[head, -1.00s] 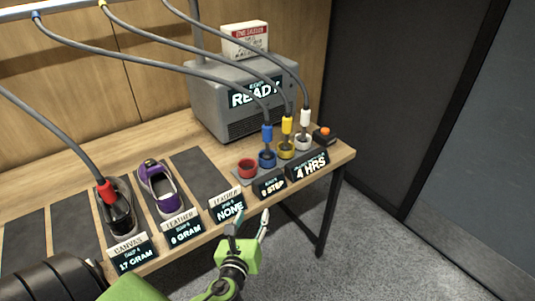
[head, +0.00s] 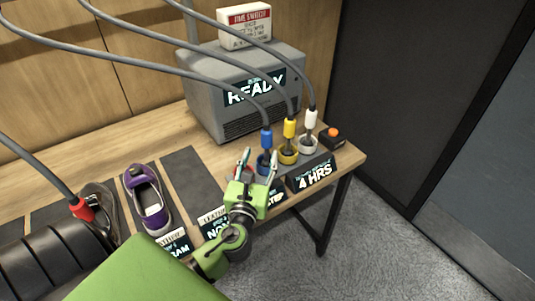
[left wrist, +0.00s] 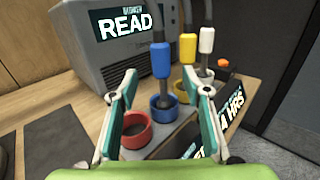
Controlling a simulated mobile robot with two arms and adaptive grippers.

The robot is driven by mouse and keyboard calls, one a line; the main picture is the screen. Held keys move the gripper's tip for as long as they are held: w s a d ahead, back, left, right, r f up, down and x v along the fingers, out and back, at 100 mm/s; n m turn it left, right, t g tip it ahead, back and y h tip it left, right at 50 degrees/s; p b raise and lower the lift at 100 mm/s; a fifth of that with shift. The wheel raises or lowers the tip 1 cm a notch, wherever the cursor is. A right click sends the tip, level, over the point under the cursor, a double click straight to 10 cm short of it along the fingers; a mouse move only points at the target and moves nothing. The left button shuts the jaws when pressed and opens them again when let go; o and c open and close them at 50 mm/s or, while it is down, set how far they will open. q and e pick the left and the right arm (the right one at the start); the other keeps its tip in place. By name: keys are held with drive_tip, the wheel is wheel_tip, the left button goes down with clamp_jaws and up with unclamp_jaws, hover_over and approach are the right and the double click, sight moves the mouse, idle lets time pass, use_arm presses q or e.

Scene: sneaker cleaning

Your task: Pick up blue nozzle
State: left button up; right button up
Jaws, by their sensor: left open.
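The blue nozzle (head: 267,139) stands upright in a blue cup (head: 263,168) on the holder, with a grey hose running up from it. In the left wrist view the blue nozzle (left wrist: 161,61) shows ahead of and between the open fingers, in its blue cup (left wrist: 164,112). My left gripper (head: 259,160) is open and empty, in front of the blue cup and apart from the nozzle. It partly hides the red cup, which shows clearly in the left wrist view (left wrist: 135,130). My right gripper is not in view.
A yellow nozzle (head: 289,129) and a white nozzle (head: 310,119) stand in cups to the right. A grey machine reading READY (head: 238,100) is behind. Purple sneaker (head: 148,198) and red nozzle (head: 81,208) are at left. An orange button (head: 333,132) sits near the table's right edge.

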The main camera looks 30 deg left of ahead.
sight(265, 140)
use_arm(q)
drive_tip(key=x, duration=0.3)
drive_tip(key=shift+w+a, duration=0.2)
drive_tip(key=shift+w, duration=0.15)
drive_tip(key=shift+w+a, duration=0.1)
drive_tip(key=shift+w, duration=0.2)
drive_tip(key=shift+w+a+r+p, duration=0.15)
drive_tip(key=shift+w+p, duration=0.2)
drive_tip(key=shift+w, duration=0.1)
drive_tip(key=shift+w+a+r+p, duration=0.1)
drive_tip(key=shift+w+a+p, duration=0.1)
drive_tip(key=shift+w+p, duration=0.2)
drive_tip(key=x, duration=0.3)
drive_tip(key=shift+d, duration=0.1)
drive_tip(key=shift+w+f, duration=0.15)
clamp_jaws()
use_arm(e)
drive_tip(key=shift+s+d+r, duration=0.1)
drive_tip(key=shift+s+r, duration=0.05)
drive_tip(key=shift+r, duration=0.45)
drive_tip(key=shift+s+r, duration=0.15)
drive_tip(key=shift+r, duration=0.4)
